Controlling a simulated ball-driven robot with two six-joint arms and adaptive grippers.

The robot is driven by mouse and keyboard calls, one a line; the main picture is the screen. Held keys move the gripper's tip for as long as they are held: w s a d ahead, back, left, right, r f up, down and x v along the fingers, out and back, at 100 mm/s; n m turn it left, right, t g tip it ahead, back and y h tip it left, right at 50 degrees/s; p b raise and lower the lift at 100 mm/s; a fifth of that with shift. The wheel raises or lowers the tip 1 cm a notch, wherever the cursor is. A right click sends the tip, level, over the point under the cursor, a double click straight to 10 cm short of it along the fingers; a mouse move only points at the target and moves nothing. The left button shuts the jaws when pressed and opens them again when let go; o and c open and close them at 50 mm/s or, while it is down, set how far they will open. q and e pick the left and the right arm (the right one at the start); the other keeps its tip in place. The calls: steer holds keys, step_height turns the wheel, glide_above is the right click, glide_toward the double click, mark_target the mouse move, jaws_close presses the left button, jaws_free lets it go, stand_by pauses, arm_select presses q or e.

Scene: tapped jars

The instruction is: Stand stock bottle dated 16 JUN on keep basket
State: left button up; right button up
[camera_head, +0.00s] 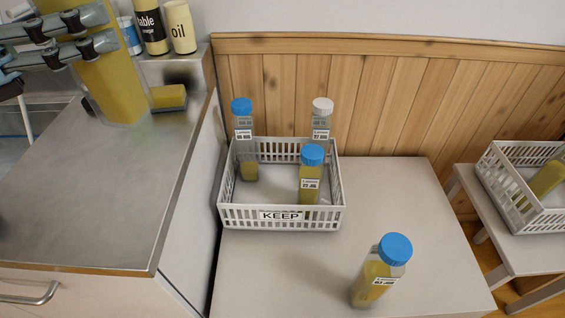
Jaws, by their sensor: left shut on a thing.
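My left gripper (108,42) is at the top left, shut on a large-looking clear bottle (112,88) of yellow liquid. The bottle is tilted, over the grey counter in the picture; its cap and any date label are out of sight. The white keep basket (232,214), labelled KEEP, sits on the pale table. In it stand a blue-capped bottle (245,145) at back left, a white-capped bottle (321,125) at back right and a blue-capped bottle (311,180) at front right, whose label seems to read 22 JAN. My right gripper is not in view.
A blue-capped bottle (375,275) stands on the table (290,275) in front of the basket. Another white basket (490,170) at right holds a lying bottle (545,180). A sponge (169,97) and jars (180,27) are on the counter (120,190). The keep basket's front left looks free.

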arm_select(q)
steer(key=n+t+y, duration=0.1)
steer(key=y, duration=0.1)
steer(key=f+n+t+y, duration=0.1)
steer(key=n+t+y, duration=0.2)
steer(key=n+t, duration=0.1)
steer(key=shift+w+f+y, duration=0.1)
steer(key=shift+f+y, duration=0.3)
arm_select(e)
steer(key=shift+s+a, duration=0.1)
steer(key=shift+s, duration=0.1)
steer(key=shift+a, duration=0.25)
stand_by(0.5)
